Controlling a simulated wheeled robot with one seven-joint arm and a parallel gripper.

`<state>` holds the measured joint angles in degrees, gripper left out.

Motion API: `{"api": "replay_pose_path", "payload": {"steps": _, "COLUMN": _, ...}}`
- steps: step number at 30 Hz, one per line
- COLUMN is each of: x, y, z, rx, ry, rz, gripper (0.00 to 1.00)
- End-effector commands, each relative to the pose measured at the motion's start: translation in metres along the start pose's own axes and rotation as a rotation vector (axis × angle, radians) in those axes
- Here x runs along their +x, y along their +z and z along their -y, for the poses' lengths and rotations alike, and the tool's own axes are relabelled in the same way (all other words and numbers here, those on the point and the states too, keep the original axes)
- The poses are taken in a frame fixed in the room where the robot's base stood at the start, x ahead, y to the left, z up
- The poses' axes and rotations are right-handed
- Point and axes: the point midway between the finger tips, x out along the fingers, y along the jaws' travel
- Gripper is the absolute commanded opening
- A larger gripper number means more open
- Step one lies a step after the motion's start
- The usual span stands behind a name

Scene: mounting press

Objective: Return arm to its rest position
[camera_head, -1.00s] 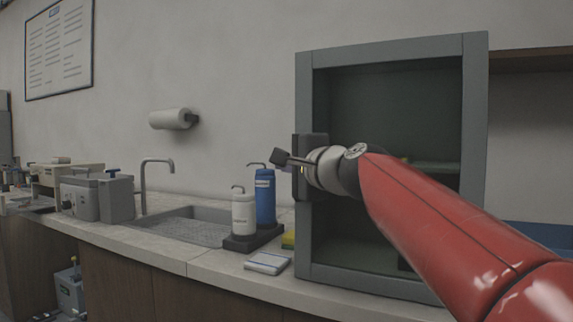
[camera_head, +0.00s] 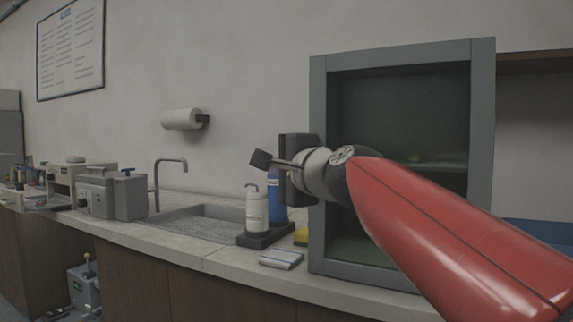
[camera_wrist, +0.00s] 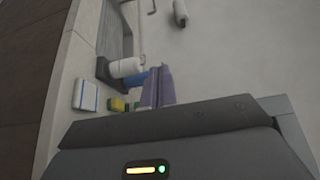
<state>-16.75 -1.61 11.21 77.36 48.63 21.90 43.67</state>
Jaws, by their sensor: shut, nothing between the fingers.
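My red arm reaches in from the lower right in the head view. My gripper (camera_head: 262,160) is held in the air in front of the blue and white bottles and the left edge of the grey cabinet. In the wrist view my gripper (camera_wrist: 158,86) shows its two fingers side by side, pressed together with nothing between them. My wrist and forearm hide part of the cabinet and part of the blue bottle.
An open grey cabinet (camera_head: 317,180) stands on the counter (camera_head: 215,262), close behind my arm. A white bottle (camera_head: 257,212) and a blue bottle (camera_head: 277,200) stand beside the sink (camera_head: 200,222). A cloth pad (camera_head: 281,259) and yellow sponge (camera_head: 301,237) lie near the cabinet.

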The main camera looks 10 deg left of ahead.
Motion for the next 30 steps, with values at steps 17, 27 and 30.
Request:
{"api": "replay_pose_path", "payload": {"steps": 17, "x": -0.045, "y": 0.033, "z": -0.038, "rx": -0.164, "ry": 0.112, "rz": -0.045, "gripper": 0.0}}
{"api": "replay_pose_path", "payload": {"steps": 27, "x": -0.197, "y": -0.047, "z": -0.22, "rx": -0.712, "ry": 0.699, "rz": -0.065, "gripper": 0.0}}
{"api": "replay_pose_path", "payload": {"steps": 30, "x": -0.252, "y": -0.059, "z": -0.272, "rx": -0.809, "ry": 0.873, "rz": -0.013, "gripper": 0.0}}
